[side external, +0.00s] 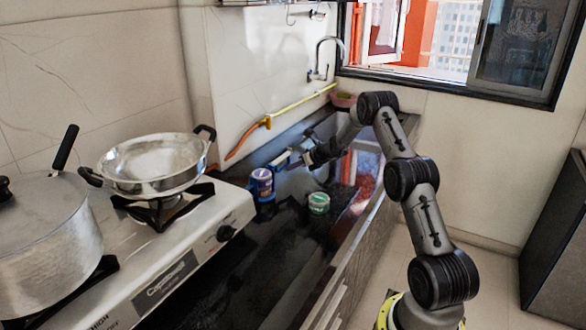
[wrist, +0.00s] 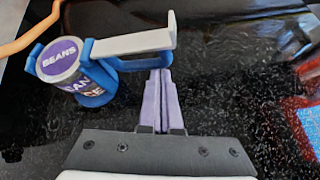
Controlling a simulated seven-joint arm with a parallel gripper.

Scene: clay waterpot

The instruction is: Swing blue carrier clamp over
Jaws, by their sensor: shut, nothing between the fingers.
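The blue carrier (wrist: 96,97) stands on the black counter around a purple beans can (wrist: 62,62). Its clamp (wrist: 135,43) is a blue arm with a pale grey bar, reaching out from the carrier to the right and ending in an upturned tip. In the side view the carrier (side external: 266,209) and can (side external: 262,181) stand beside the stove. My gripper (wrist: 160,72) is shut and empty, with its fingertips close to the near side of the clamp bar; I cannot tell whether they touch. In the side view my gripper (side external: 295,163) is right of the can.
The stove (side external: 225,213) with a steel pan (side external: 152,165) is at left. An orange-handled tool (side external: 248,137) lies by the wall. The dark counter in front of the carrier is mostly clear.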

